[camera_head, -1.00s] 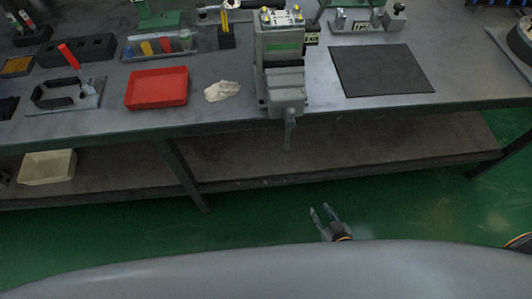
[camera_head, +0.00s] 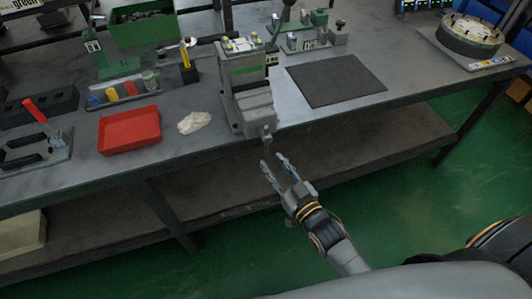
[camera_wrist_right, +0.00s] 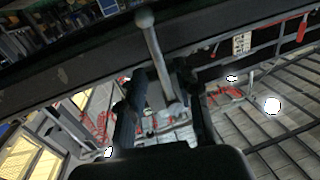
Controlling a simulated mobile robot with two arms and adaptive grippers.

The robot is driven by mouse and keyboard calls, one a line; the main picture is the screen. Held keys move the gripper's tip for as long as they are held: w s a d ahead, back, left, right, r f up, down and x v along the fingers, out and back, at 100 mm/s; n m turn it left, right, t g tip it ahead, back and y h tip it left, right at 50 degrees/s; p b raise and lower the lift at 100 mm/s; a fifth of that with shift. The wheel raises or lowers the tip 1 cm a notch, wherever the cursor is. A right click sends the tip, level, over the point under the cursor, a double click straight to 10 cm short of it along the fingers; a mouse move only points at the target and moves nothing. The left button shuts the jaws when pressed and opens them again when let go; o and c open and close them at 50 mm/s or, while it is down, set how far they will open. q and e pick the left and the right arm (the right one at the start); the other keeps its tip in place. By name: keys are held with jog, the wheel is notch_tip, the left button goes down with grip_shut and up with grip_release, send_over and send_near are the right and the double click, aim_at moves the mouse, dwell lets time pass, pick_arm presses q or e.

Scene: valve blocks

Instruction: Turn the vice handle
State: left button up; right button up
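The grey vice (camera_head: 247,100) stands at the front edge of the workbench in the head view. Its handle (camera_head: 267,139) sticks out past the bench edge. My right gripper (camera_head: 272,160) is open, just below and in front of the handle, with its fingers pointing up toward it. In the right wrist view, the handle (camera_wrist_right: 156,52) is a metal bar with a round knob, seen between the two dark fingers of the right gripper (camera_wrist_right: 162,72). I cannot tell whether they touch it. My left gripper is not in view.
The workbench (camera_head: 190,150) holds a red tray (camera_head: 130,130), a crumpled pale cloth (camera_head: 194,122) and a dark mat (camera_head: 335,80) beside the vice. A lower shelf (camera_head: 345,155) runs under the bench. The green floor in front is clear.

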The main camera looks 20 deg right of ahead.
aim_at(266, 155)
jog(key=shift+x, duration=2.3)
grip_shut()
